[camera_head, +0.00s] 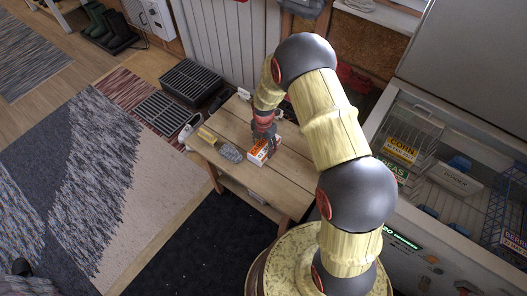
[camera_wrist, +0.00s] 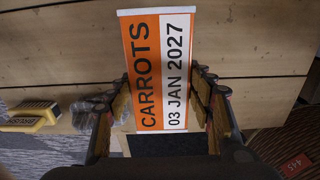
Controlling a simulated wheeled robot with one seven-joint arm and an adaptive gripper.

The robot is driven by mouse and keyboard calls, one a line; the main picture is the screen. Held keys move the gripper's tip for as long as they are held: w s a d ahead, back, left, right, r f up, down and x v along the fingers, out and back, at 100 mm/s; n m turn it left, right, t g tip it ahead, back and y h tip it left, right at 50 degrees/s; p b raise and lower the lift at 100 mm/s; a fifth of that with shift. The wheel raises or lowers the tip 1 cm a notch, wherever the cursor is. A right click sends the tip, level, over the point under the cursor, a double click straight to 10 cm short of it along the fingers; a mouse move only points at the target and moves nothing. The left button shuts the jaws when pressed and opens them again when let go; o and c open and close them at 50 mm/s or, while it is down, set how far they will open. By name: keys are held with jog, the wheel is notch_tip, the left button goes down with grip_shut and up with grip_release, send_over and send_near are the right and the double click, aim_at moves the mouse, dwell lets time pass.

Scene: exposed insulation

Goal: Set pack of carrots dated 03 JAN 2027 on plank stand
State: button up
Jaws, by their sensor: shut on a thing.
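The pack of carrots (camera_head: 259,152) is orange and white. In the wrist view its label (camera_wrist: 175,55) reads CARROTS and 03 JAN 2027. My gripper (camera_head: 264,133) is shut on the pack, with a finger on each side of it in the wrist view (camera_wrist: 160,95). The plank stand (camera_head: 285,181) is a low wooden table with a planked top. The pack is over this top, and planks (camera_wrist: 250,40) show behind it in the wrist view. I cannot tell whether the pack touches the wood.
A yellow brush-like thing (camera_head: 207,135) and a grey oval thing (camera_head: 231,153) lie on the stand's left part. An open freezer compartment at right holds a CORN pack (camera_head: 400,150) and other packs. Black crates (camera_head: 190,82) stand behind the stand. The stand's front right is clear.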

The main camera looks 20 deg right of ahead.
aim_at(264, 151)
jog(key=shift+w+f+b, duration=0.15)
jog(key=shift+f+b, duration=0.5)
jog(key=shift+f, duration=0.95)
jog(key=shift+f, duration=0.1)
jog(key=o, duration=1.5)
jog(key=shift+f, duration=0.1)
jog(key=shift+o, duration=0.3)
